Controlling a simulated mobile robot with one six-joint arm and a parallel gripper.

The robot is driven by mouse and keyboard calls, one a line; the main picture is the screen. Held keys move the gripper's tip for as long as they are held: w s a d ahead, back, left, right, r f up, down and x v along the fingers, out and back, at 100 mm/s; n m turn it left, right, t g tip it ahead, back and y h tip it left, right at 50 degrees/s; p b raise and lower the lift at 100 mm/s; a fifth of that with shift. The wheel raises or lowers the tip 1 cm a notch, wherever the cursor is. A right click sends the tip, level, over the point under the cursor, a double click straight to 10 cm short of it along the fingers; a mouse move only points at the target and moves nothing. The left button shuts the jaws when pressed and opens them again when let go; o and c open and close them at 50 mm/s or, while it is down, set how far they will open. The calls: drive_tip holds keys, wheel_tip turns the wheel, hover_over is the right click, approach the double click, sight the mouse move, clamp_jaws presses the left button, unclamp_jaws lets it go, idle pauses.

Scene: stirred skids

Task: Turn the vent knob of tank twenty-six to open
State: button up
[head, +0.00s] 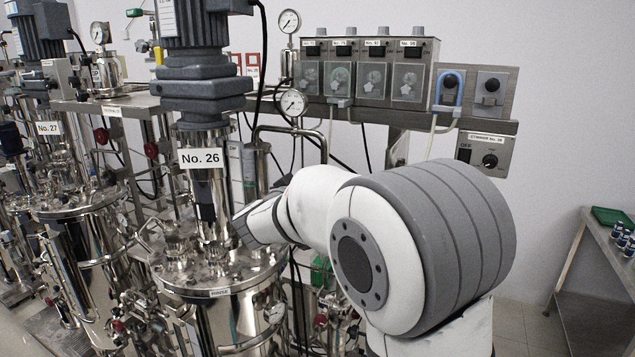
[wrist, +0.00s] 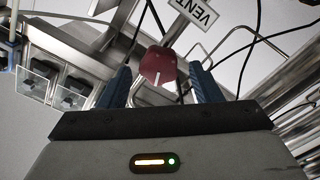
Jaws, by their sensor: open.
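The tank labelled No. 26 (head: 220,272) stands at the middle of the head view, a polished steel vessel with a grey motor above. In the wrist view a dark red knob (wrist: 158,64) with a white pointer line shows near the tilted, upside-down VENT sign (wrist: 195,11). The line points toward the bottom of the picture. My gripper (wrist: 160,74) is open, with a blue finger on either side of the knob and a visible gap at each side. In the head view my arm hides the knob and the gripper's fingers.
A pump panel (head: 362,75) with several units and a stirrer control box (head: 486,155) are mounted behind my arm. Tank No. 27 (head: 70,215) stands to the left. Pipes, gauges and cables crowd the space around tank 26. A steel side table (head: 600,285) is at the far right.

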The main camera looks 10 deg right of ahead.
drive_tip(key=shift+b+v, duration=0.3)
drive_tip(key=shift+v, duration=1.4)
drive_tip(key=shift+w, duration=0.1)
